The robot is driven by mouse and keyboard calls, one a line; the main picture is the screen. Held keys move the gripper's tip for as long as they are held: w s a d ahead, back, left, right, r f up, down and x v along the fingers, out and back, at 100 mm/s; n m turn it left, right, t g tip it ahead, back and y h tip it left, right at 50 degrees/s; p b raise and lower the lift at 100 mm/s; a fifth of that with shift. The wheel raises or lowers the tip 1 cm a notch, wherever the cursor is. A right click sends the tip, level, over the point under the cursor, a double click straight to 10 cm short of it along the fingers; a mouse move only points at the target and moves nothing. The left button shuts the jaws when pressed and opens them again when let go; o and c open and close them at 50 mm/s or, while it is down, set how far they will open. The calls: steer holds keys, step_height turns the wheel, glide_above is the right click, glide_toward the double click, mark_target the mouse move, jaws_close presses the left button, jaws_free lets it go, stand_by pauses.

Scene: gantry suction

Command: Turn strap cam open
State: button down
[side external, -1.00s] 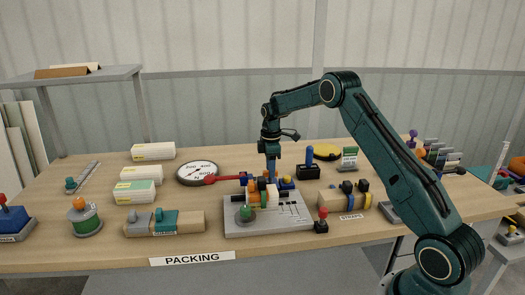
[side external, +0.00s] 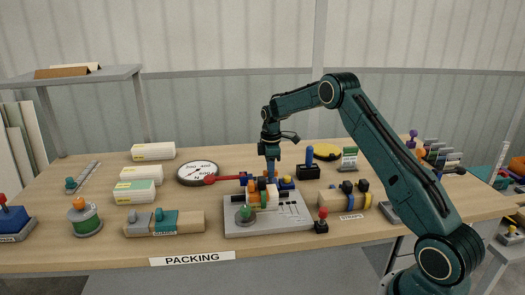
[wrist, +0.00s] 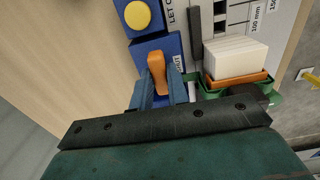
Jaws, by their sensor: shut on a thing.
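The strap cam's orange lever (wrist: 157,72) stands up from a blue block (wrist: 174,45) in the wrist view. My gripper (wrist: 158,88) is shut on the lever, with one blue finger on each side of it. In the side view my gripper (side external: 271,178) points straight down at the back of the grey fixture plate (side external: 270,222). The lever's lower end is hidden between the fingers. A white block (wrist: 236,56) sits on an orange pad in a green holder, just right of the gripper in the wrist view.
A yellow button (wrist: 138,15) on a blue base is close beside the lever. A green knob (side external: 245,213) and sliders are on the plate. A red-knobbed joystick (side external: 322,220), a strap bundle (side external: 345,200) and a round dial (side external: 197,173) stand around it.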

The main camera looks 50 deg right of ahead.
steer(key=shift+m, duration=0.4)
steer(key=m, duration=0.3)
steer(key=shift+m, duration=0.3)
steer(key=m, duration=1.3)
steer(key=shift+r+m, duration=0.1)
steer(key=shift+m, duration=0.2)
steer(key=c, duration=1.4)
jaws_free()
steer(key=shift+o, duration=0.2)
